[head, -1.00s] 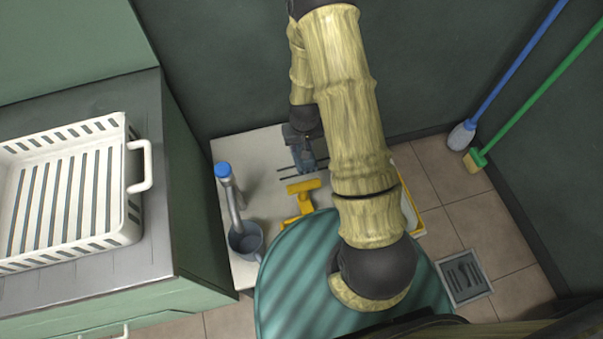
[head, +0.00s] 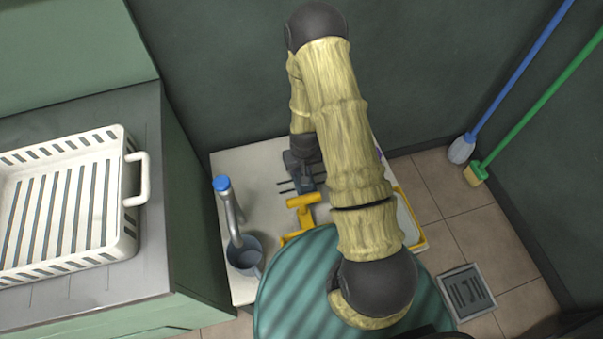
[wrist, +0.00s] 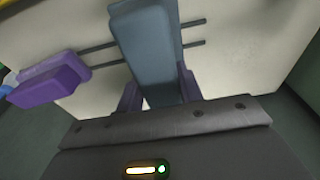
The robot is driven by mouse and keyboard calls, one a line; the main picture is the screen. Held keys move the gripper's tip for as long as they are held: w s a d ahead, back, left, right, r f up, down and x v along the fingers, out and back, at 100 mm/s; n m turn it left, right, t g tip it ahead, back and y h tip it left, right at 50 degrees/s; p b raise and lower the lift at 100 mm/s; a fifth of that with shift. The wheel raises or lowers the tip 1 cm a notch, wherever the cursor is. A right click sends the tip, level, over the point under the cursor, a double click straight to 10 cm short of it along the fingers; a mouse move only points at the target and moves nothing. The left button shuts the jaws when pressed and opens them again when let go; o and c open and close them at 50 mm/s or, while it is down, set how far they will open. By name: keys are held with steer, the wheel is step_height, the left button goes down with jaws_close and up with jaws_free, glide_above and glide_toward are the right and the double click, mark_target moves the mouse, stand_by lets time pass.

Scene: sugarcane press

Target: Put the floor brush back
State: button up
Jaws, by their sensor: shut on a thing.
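My gripper (head: 306,181) is low over the white surface beyond the green round lid. Two thin dark bars (wrist: 195,32) cross behind the block. I cannot tell whether the block is part of the floor brush. In the far right corner stand a green-handled brush (head: 477,174) with tan bristles and a blue-handled one (head: 461,149) with a pale head, both leaning on the wall.
A yellow T-shaped thing (head: 302,207) lies close in front of my gripper. A blue-capped tool (head: 228,200) stands in a grey cup (head: 244,257) at left. A purple block (wrist: 48,90) is left of the fingers. A white basket (head: 130,240) sits on the counter.

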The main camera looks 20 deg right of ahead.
step_height(320, 180, down, 3)
steer(key=shift+f+b, duration=0.2)
steer(key=shift+b, duration=0.2)
steer(key=shift+w+f, duration=0.1)
steer(key=shift+f, duration=0.1)
steer(key=shift+a, duration=0.1)
steer(key=shift+f, duration=0.3)
steer(key=o, duration=0.9)
steer(key=r, duration=0.4)
steer(key=s+r+p, duration=0.1)
steer(key=r, duration=0.3)
steer(key=s+r+p, duration=0.1)
steer(key=r, duration=0.3)
steer(key=shift+r, duration=0.3)
steer(key=shift+r, duration=0.1)
